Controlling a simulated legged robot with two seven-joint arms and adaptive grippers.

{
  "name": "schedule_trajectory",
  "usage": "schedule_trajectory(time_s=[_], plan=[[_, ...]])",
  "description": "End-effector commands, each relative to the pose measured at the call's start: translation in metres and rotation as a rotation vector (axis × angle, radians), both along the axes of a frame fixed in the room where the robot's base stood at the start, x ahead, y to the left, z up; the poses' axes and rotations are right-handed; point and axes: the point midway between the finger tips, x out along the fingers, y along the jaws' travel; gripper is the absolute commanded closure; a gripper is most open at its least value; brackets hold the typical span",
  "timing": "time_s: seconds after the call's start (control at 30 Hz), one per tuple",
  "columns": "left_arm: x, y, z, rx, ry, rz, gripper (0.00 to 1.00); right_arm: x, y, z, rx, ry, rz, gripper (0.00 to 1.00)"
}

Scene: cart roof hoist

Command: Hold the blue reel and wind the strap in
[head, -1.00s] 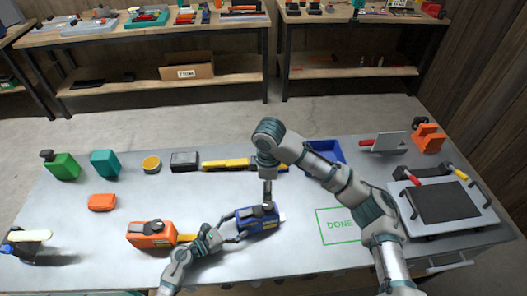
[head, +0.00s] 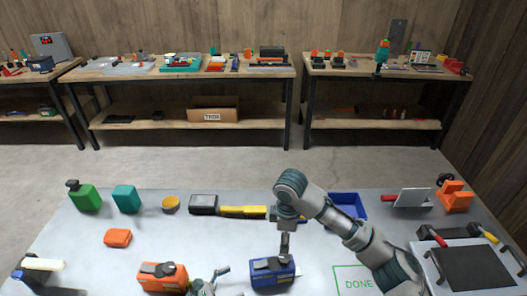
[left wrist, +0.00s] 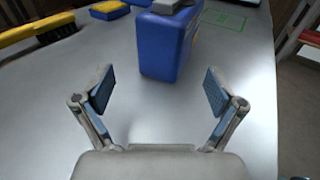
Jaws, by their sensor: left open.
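The blue reel (head: 273,274) stands upright on the grey table, low in the head view. In the left wrist view the blue reel (left wrist: 163,45) stands just beyond my fingers, with a grey part on its top. My left gripper (left wrist: 158,92) is open and empty, with a gap of bare table between it and the reel. In the head view my left gripper (head: 212,278) is left of the reel, partly cut off. My right gripper (head: 285,243) points down at the reel's top; its fingers are too small to tell open from shut. I cannot make out a strap.
An orange reel (head: 162,277) stands to the left of my left gripper. Behind are a yellow-handled tool (head: 243,212), a blue bin (head: 347,205) and an orange block (head: 118,238). The green DONE square (head: 352,281) is at right, beside a black-topped case (head: 472,267).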

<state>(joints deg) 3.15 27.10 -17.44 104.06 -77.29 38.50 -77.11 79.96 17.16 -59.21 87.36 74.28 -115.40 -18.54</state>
Motion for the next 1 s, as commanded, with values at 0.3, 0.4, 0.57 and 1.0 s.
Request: schedule_trajectory(time_s=[0.3, 0.4, 0.57, 1.0], plan=[[-0.011, 0.017, 0.004, 0.000, 0.000, 0.000, 0.05, 0.000, 0.000, -0.002, 0.000, 0.001, 0.000, 0.32], [-0.010, 0.017, 0.005, 0.000, 0.000, 0.000, 0.05, 0.000, 0.000, -0.002, 0.000, 0.001, 0.000, 0.32], [-0.010, 0.017, 0.005, 0.000, 0.000, 0.000, 0.00, 0.000, 0.000, -0.002, 0.000, 0.001, 0.000, 0.32], [-0.019, 0.032, 0.004, 0.002, 0.003, 0.002, 0.00, 0.000, 0.000, -0.002, 0.000, 0.001, 0.000, 0.32]])
